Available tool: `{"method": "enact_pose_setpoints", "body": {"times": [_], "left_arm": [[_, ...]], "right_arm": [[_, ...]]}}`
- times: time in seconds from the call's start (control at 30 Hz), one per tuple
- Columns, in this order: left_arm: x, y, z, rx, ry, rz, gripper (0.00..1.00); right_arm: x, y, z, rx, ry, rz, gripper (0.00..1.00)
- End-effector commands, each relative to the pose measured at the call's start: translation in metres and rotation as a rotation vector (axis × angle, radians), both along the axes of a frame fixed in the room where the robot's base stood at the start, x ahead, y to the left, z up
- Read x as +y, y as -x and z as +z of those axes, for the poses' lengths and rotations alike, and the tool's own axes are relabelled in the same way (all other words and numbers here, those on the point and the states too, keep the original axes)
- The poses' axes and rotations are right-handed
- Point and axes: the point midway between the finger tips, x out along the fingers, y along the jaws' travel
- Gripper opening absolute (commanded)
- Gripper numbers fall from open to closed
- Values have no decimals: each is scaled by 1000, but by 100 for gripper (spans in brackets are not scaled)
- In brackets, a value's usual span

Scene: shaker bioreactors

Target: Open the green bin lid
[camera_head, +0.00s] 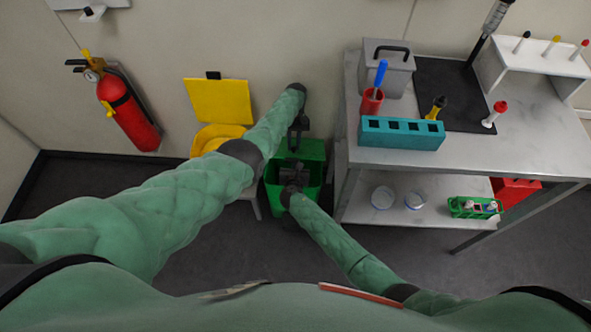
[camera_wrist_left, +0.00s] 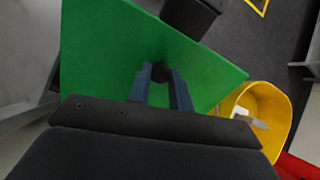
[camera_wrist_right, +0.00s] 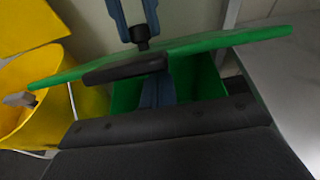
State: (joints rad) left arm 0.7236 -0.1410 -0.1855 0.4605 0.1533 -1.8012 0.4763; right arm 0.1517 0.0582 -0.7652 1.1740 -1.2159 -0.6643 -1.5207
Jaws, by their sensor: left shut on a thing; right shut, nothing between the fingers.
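The green bin (camera_head: 272,200) stands on the floor left of the bench, with its opening showing. Its green lid (camera_head: 314,150) is raised and tilted at the bin's back; it fills much of the left wrist view (camera_wrist_left: 105,55) and is nearly edge-on in the right wrist view (camera_wrist_right: 220,40). My left gripper (camera_head: 297,128) is shut on a small black knob (camera_wrist_left: 160,72) on the lid. My right gripper (camera_head: 292,170) is shut and empty at the bin's opening, by the lid's underside. A flat black piece (camera_wrist_right: 125,67) lies across the lid's edge, just above the right fingers.
A yellow bin (camera_head: 215,135) with its lid (camera_head: 218,100) up stands to the left. A metal bench (camera_head: 465,150) holding a teal rack (camera_head: 402,133) and a grey box (camera_head: 392,75) is close on the right. A fire extinguisher (camera_head: 130,110) hangs on the left wall.

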Motion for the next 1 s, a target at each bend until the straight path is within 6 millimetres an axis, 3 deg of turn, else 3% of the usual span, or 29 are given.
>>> {"method": "enact_pose_setpoints", "body": {"times": [0.83,0.87,0.93,1.0], "left_arm": [[0,1,-2,-1,-1,1,0],[0,1,-2,-1,-1,1,25],[0,1,-2,1,0,1,38],[1,1,-2,1,-1,0,43]], "right_arm": [[0,-12,19,-5,-1,0,0],[0,-13,19,-5,-1,0,0],[1,-13,20,-5,-2,-1,0],[0,-12,19,-5,-2,-1,0]]}}
